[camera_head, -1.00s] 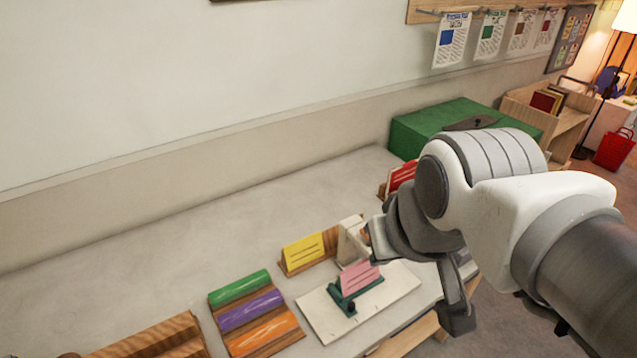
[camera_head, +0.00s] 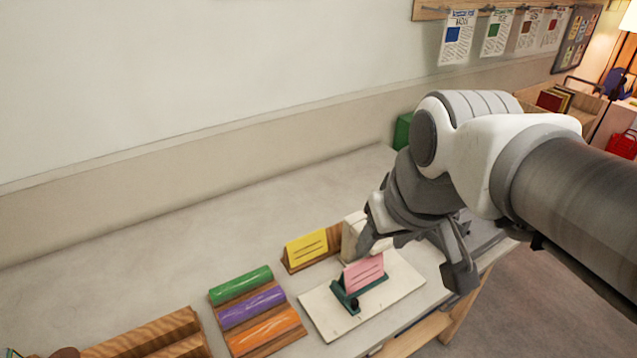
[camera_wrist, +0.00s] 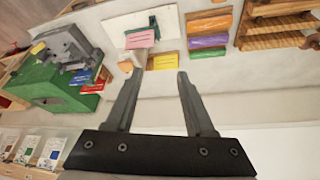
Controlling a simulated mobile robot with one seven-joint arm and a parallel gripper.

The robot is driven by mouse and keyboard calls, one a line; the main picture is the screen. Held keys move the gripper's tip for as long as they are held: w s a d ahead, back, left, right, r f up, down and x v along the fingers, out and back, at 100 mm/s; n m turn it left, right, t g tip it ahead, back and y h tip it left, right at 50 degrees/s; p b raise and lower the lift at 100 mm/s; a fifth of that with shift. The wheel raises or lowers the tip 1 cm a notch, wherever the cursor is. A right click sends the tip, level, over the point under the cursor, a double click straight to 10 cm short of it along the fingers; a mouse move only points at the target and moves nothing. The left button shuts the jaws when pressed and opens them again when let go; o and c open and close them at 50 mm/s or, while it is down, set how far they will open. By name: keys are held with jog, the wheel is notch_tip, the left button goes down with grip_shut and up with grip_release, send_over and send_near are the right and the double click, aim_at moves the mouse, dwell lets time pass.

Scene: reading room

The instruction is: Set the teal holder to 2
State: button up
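The teal holder (camera_head: 348,298) stands on a white board (camera_head: 322,318) near the table's front edge, with a pink card (camera_head: 364,271) upright in it and a dark knob at its front end. In the wrist view the teal holder (camera_wrist: 154,27) and pink card (camera_wrist: 140,39) lie beyond the fingertips. My gripper (camera_wrist: 162,74) is open, with nothing between its fingers. In the head view it is above and to the right of the holder, apart from it as far as I can see. Any number marks on the holder are too small to read.
A yellow card (camera_head: 306,248) in a wooden stand is behind the board, beside a cream block (camera_head: 352,236). Green, purple (camera_head: 252,308) and orange rolls lie in a wooden rack to the left.

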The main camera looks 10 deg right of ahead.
jog(key=w+d+f+n+g+b, duration=0.2)
jog(key=w+f+n+b, duration=0.1)
jog(key=w+f+b, duration=0.6)
jog(key=n+g+b, duration=0.2)
jog(key=g+b, duration=0.1)
jog(key=b, duration=0.2)
send_near(355, 302)
notch_tip(355, 302, down, 9)
jog(key=b, duration=0.3)
jog(key=shift+r, duration=0.15)
grip_shut()
